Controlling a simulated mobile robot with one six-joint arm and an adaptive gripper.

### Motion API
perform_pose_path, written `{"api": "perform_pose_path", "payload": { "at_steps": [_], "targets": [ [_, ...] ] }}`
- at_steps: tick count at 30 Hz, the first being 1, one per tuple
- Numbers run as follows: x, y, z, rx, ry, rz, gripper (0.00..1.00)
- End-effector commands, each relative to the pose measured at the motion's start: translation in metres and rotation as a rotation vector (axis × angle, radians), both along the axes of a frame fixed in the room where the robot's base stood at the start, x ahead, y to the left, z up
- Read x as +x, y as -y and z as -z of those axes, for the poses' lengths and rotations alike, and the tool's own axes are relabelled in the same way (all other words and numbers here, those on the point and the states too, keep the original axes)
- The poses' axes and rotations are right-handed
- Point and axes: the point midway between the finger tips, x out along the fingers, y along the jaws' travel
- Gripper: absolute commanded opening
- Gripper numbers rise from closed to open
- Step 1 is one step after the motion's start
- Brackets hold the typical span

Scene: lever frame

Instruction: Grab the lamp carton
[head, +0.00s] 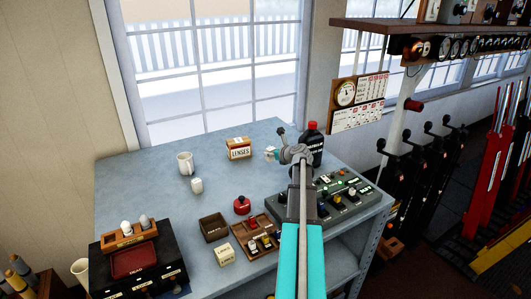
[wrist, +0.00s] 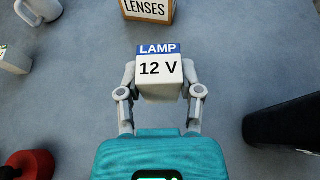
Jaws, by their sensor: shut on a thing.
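The lamp carton is a small white box with a blue band reading LAMP and 12 V. In the wrist view the lamp carton (wrist: 160,70) sits between the two fingers of my gripper (wrist: 160,88), which are shut on its sides. In the head view the carton (head: 270,153) shows as a small pale box at the end of my gripper, partly hidden by it. I cannot tell whether the carton touches the table top.
A LENSES box (head: 238,149) stands just beyond the carton. A dark bottle with a red cap (head: 312,145) is close on the right. A white mug (head: 185,163) and a small white box (head: 197,185) stand to the left. A switch panel (head: 345,197) lies at right.

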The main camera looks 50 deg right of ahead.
Motion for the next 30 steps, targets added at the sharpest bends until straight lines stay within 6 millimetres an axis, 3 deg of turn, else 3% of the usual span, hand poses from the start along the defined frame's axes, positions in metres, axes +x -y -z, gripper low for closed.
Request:
{"api": "perform_pose_path", "payload": {
  "at_steps": [2,9,15,30],
  "targets": [
    [-0.008,0.004,-0.016,0.0,0.0,0.001,0.22],
    [-0.051,0.026,-0.033,0.0,0.0,0.002,0.22],
    [-0.073,0.038,-0.043,0.0,0.0,0.0,0.22],
    [-0.085,0.044,-0.047,0.0,0.0,-0.001,0.22]
  ]
}}
